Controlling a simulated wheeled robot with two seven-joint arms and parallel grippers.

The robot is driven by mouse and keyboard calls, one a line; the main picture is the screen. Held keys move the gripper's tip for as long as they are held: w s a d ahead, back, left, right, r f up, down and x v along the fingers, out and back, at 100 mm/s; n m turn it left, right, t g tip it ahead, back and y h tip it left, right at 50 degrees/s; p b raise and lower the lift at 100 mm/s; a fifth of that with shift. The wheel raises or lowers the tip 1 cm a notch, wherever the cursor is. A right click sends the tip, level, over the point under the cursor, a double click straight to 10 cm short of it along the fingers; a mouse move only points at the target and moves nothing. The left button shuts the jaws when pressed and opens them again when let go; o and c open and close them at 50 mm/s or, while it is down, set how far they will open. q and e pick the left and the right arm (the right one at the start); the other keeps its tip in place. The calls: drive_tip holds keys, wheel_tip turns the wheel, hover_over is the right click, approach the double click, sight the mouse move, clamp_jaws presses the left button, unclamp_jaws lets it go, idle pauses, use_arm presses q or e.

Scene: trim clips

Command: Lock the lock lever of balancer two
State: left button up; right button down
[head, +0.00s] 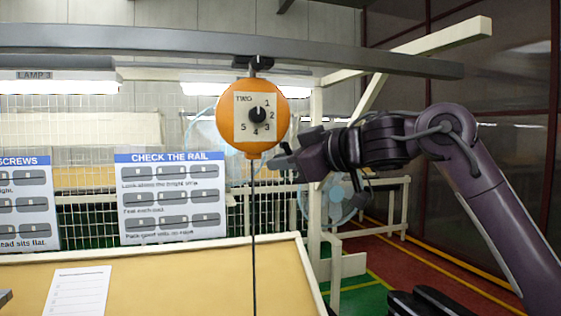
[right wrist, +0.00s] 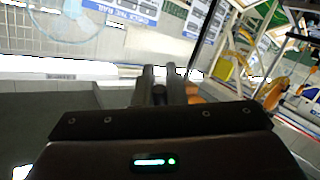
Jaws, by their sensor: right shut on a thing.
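Balancer two (head: 270,137) is a round orange housing marked TWO, with a dial plate (head: 247,133) numbered 1 to 5 and a black knob. It hangs from the overhead rail. My right gripper (head: 280,161) is at its lower right edge. In the right wrist view its dark fingers (right wrist: 167,88) are close together, with a bit of orange housing (right wrist: 205,98) behind them. They are shut on the lock lever, which the fingers almost wholly hide; its position cannot be read. A small dark piece at the lower left edge may be my left gripper (head: 5,297).
A dark cable (head: 254,220) hangs from the balancer in front of the tan bench board (head: 190,275). The grey rail (head: 150,40) runs overhead. Sign boards (head: 172,197) hang on the mesh behind. A paper sheet (head: 78,292) lies on the board. Floor at the right is open.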

drive_tip(key=shift+w+d+r+n+h, duration=0.1)
drive_tip(key=shift+d+r+n+h, duration=0.15)
drive_tip(key=shift+n+h, duration=0.75)
drive_tip(key=shift+w+d+r+n+h, duration=0.1)
drive_tip(key=shift+d+r+n+h, duration=0.2)
drive_tip(key=shift+n+h, duration=0.7)
drive_tip(key=shift+w+d+r+n+h, duration=0.1)
drive_tip(key=shift+d+n+h, duration=0.25)
drive_tip(key=shift+n+h, duration=0.65)
drive_tip(key=c, duration=1.5)
unclamp_jaws()
drive_tip(key=shift+d, duration=0.1)
drive_tip(key=b+v, duration=0.2)
drive_tip(key=v, duration=0.6)
